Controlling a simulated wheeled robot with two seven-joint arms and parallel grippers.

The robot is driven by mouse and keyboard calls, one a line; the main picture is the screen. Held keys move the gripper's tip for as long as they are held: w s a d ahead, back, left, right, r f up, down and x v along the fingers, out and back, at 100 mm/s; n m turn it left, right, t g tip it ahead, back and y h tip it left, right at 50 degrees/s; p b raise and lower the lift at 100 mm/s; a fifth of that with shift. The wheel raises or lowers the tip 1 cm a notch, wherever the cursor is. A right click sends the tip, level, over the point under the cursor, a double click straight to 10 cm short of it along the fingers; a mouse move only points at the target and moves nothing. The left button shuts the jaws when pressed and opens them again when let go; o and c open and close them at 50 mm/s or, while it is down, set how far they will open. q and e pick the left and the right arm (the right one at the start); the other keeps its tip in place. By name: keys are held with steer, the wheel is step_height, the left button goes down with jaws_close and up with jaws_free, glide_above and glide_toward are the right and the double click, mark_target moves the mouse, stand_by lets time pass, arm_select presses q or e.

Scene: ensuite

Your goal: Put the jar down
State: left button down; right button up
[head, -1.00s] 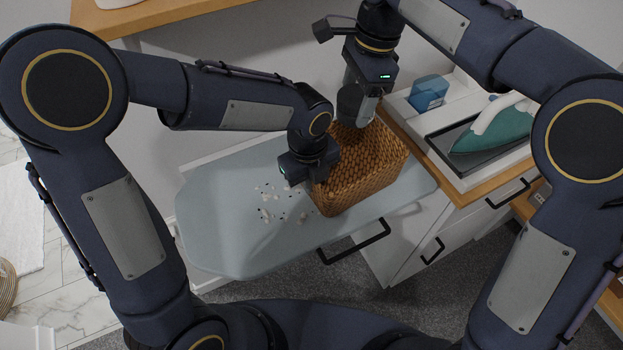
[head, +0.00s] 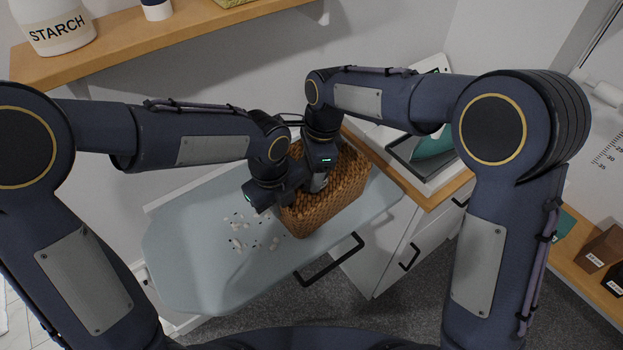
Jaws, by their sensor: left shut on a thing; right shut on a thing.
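My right gripper (head: 320,172) is over the wicker basket (head: 325,205) and shut on the jar (head: 319,184). Only a small grey part of the jar shows below the gripper, at the basket's opening; the rest is hidden. I cannot tell whether the jar touches the basket's bottom. My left gripper (head: 280,198) is at the basket's left end, shut on the basket at its rim; its fingertips are mostly hidden. The basket stands on the pale blue ironing board (head: 195,265).
Small white and dark bits (head: 245,235) lie on the board left of the basket. A wooden shelf (head: 175,40) above holds a white starch jar (head: 58,28). A counter with a teal iron (head: 432,145) stands at the right. The board's left part is clear.

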steer(key=shift+f, duration=2.5)
steer(key=shift+f, duration=0.15)
steer(key=o, duration=1.1)
steer(key=r, duration=0.4)
steer(key=d+r, duration=0.1)
steer(key=r, duration=0.7)
steer(key=shift+w+d, duration=0.15)
steer(key=shift+d, duration=0.2)
steer(key=shift+r, duration=0.1)
